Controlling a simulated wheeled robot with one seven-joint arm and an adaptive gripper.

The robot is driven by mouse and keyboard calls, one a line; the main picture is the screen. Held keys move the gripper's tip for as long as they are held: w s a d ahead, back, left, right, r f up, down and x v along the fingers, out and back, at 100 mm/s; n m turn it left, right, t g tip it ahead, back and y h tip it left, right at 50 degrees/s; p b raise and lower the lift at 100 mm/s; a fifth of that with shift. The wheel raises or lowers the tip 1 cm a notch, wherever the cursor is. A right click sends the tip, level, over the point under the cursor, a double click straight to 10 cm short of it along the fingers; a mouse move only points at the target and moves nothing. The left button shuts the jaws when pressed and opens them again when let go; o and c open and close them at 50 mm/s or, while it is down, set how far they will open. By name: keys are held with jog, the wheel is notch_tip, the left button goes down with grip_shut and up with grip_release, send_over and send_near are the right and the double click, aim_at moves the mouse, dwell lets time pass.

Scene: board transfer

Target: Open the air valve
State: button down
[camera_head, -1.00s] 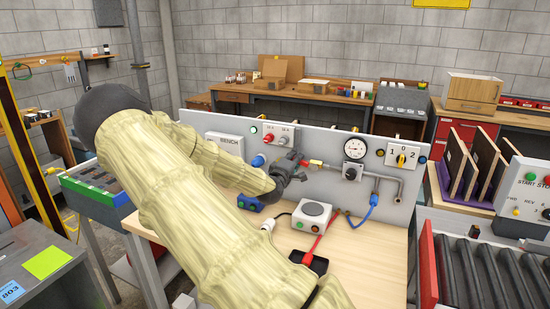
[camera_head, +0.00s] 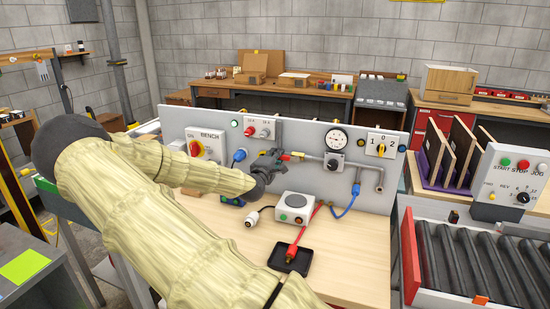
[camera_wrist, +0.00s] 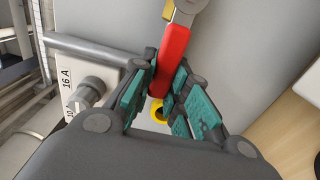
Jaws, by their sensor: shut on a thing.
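The air valve's red lever (camera_wrist: 172,58) shows in the wrist view, hanging from a silver pivot (camera_wrist: 188,6) with a yellow part beside it. My gripper (camera_wrist: 161,85) has its teal-padded fingers on both sides of the lever's lower end and is shut on it. In the head view, my gripper (camera_head: 273,160) is at the upright grey panel, and a bit of the red lever (camera_head: 285,157) shows just right of it, at the left end of the grey pipe (camera_head: 314,158). My fingers hide much of the valve there.
A pressure gauge (camera_head: 336,140) and a 1-0-2 switch (camera_head: 382,146) are right of the valve. A 16 A box (camera_head: 259,126) is up and left of it. A white box (camera_head: 295,207), a blue cable (camera_head: 347,203) and a black tray (camera_head: 290,259) are below.

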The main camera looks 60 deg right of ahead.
jog(key=c, duration=1.4)
grip_release()
jog(key=shift+s+d+f, duration=0.1)
jog(key=shift+s+d, duration=0.1)
jog(key=shift+s, duration=0.15)
jog(key=shift+o, duration=0.2)
jog(key=shift+w+a, duration=0.3)
jog(key=v, duration=1.1)
jog(key=shift+a, duration=0.35)
jog(key=shift+s, duration=0.15)
